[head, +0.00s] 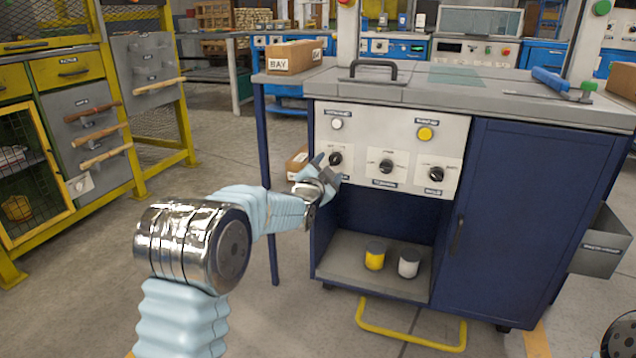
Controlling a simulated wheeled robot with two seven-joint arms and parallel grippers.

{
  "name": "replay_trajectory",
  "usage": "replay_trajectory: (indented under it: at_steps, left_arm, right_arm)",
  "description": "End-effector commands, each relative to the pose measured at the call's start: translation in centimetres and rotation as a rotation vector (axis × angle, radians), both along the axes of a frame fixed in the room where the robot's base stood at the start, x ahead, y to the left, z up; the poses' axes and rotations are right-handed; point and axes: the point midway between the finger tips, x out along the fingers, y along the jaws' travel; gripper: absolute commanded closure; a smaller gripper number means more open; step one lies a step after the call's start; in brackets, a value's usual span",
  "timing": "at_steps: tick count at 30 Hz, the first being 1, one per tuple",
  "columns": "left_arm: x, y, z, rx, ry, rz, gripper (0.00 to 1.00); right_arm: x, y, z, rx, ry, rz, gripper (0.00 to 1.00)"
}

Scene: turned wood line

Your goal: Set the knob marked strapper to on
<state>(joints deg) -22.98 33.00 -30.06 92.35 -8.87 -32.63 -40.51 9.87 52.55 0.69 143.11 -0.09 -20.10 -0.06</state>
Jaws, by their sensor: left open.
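A light grey control panel (391,135) on the front of the blue workbench has three black knobs in a row: a left knob (335,158), a middle knob (386,166) and a right knob (436,174). The small labels are too blurred to read surely, so I cannot tell which is marked strapper. My left gripper (326,168) is open at the left knob, its fingers beside and just below it. It partly hides the label under that knob. I cannot tell whether it touches the knob. My right gripper is out of view.
A white button (337,124) and a yellow button (425,133) sit above the knobs. A black handle (374,69) and a cardboard box (295,57) are on the benchtop. A yellow can (375,257) and a white can (409,263) stand on the open shelf below.

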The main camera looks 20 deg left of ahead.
Motion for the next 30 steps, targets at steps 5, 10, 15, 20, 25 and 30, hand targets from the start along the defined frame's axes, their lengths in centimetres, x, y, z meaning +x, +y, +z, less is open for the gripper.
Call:
replay_trajectory:
  at_steps: [5, 10, 15, 20, 25, 30]
  left_arm:
    - [-4.7, 0.1, 0.1, -0.005, 0.0, -0.001, 0.37]
    - [-8.0, 0.3, 0.1, -0.003, -0.001, -0.001, 0.37]
    - [-9.6, 0.3, 0.0, -0.002, 0.0, 0.0, 0.37]
    - [-9.9, 0.3, 0.0, -0.001, -0.001, -0.001, 0.37]
    - [-9.9, 0.3, 0.0, -0.001, 0.0, 0.0, 0.37]
    - [-9.9, 0.3, -0.2, -0.003, 0.004, 0.0, 0.37]
  right_arm:
    - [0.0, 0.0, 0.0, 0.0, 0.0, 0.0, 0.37]
    - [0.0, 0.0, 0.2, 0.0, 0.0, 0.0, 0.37]
    - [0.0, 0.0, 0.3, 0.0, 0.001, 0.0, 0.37]
    - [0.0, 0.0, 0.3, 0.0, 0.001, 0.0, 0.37]
    - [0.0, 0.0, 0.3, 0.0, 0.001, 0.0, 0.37]
    - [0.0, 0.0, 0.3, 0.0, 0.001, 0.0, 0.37]
